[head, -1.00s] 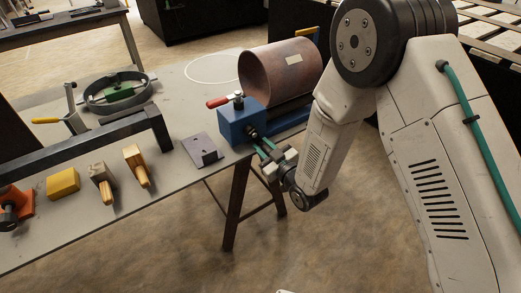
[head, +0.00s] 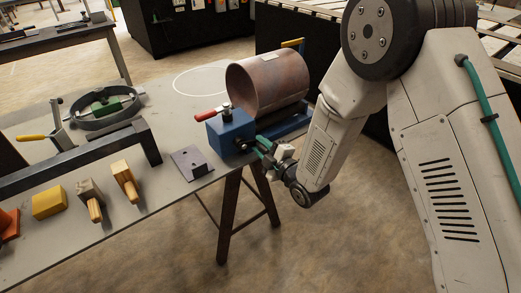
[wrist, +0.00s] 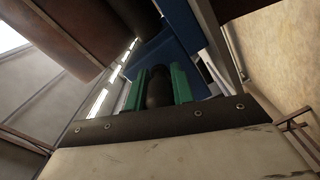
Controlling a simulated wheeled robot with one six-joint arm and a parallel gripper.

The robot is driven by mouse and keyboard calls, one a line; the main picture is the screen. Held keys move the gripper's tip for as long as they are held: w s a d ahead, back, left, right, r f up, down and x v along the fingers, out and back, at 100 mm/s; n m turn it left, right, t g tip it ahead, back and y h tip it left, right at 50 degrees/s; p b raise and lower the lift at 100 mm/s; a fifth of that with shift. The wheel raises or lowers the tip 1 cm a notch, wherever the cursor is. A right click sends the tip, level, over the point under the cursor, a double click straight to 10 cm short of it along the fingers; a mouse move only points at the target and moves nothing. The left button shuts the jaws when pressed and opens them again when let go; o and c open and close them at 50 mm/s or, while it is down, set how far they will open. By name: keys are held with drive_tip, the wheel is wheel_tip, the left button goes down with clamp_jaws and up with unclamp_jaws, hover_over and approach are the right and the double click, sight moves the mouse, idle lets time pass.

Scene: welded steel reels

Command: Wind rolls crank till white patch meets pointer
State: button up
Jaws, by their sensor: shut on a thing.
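The rust-brown cylinder (head: 278,82) lies on the blue rolls stand (head: 288,127) at the table's far right corner. Its white patch (head: 270,58) shows on the upper edge, near the top. A yellow piece (head: 293,43) stands behind the cylinder; I cannot tell whether it is the pointer. A blue box (head: 232,130) with a red-handled lever (head: 211,115) stands at the cylinder's near end. My gripper (head: 262,148) is beside the blue box. In the wrist view its green fingers (wrist: 158,88) are shut on the dark crank grip (wrist: 158,92). The crank's arm is mostly hidden.
A purple-grey angle plate (head: 191,163) lies left of the blue box. Wooden-handled tools (head: 125,180), a yellow block (head: 49,203) and a dark bar frame (head: 80,165) occupy the table's left. A round clamp ring (head: 107,107) is behind. Open floor lies in front.

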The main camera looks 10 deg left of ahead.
drive_tip(key=shift+r+n, duration=0.6)
drive_tip(key=shift+n, duration=0.5)
drive_tip(key=shift+r, duration=0.1)
drive_tip(key=shift+a, duration=0.1)
drive_tip(key=o, duration=1)
drive_tip(key=shift+s, duration=0.1)
drive_tip(key=shift+c, duration=0.2)
drive_tip(key=shift+s+d, duration=0.1)
drive_tip(key=shift+d, duration=0.25)
drive_tip(key=v, duration=0.7)
